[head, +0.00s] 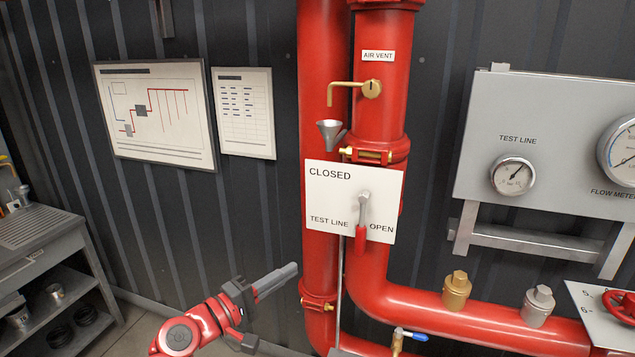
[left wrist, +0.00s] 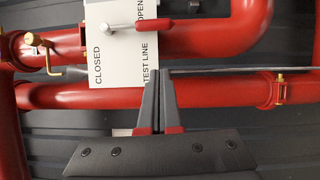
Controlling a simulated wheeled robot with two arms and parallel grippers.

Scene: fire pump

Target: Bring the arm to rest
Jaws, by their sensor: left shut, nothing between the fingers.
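My left gripper (head: 289,272) is at the lower middle of the head view, left of the red pipes, its fingers pointing right. In the left wrist view the gripper (left wrist: 158,76) has its fingers together with nothing between them. It appears apart from the test line valve plate (head: 325,193), a white plate marked CLOSED and OPEN. The valve's red-gripped lever (head: 361,232) hangs down, beside the word OPEN. The plate also shows in the left wrist view (left wrist: 120,62). My right gripper does not show.
Red pipes (head: 323,90) run down the dark ribbed wall, one bending right. A brass air vent tap (head: 368,89) is above a metal funnel (head: 329,132). A grey gauge panel (head: 560,130) is at right. A shelf unit (head: 40,255) stands at left.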

